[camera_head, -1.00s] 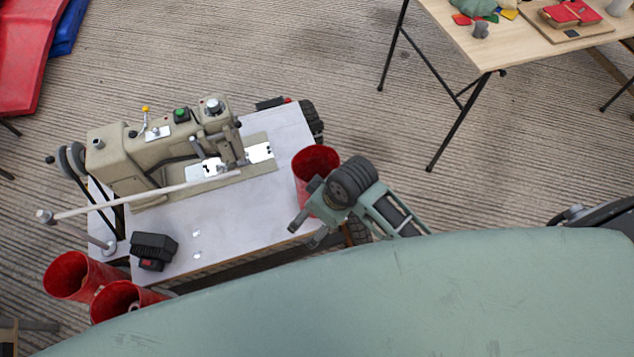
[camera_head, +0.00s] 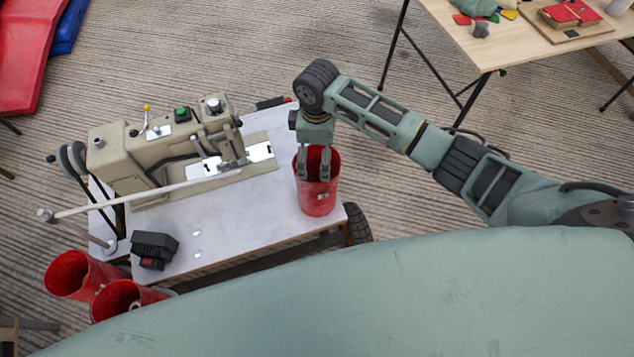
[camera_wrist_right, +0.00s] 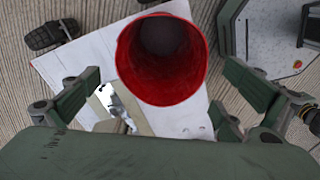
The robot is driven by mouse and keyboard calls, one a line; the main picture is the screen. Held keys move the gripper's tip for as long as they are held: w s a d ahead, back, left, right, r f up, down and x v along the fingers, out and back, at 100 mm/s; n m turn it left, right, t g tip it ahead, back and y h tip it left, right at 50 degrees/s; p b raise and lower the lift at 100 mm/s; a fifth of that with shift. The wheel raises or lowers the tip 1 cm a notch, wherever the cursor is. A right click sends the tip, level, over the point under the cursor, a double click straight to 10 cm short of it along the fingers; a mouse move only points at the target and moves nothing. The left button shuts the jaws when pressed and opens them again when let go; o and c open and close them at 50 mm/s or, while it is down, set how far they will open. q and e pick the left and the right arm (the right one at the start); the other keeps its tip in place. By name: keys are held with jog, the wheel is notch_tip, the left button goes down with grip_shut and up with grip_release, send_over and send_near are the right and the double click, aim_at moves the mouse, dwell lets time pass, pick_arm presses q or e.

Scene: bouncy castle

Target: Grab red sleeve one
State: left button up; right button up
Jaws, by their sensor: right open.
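A red sleeve (camera_head: 318,197), open at the top, stands upright on the right corner of the white table (camera_head: 240,215). Two more red sleeves stand at the lower left, one (camera_head: 78,275) behind the other (camera_head: 122,299). My left gripper is not in view.
A beige sewing machine (camera_head: 165,155) fills the back left of the white table, with a pale rod (camera_head: 145,195) in front. A black block (camera_head: 153,248) sits near the front edge. A wooden table (camera_head: 480,40) stands at the upper right.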

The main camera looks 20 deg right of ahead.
notch_tip(320, 180, down, 8)
jog(key=shift+r, duration=0.2)
jog(key=shift+s, duration=0.1)
jog(key=c, duration=1.3)
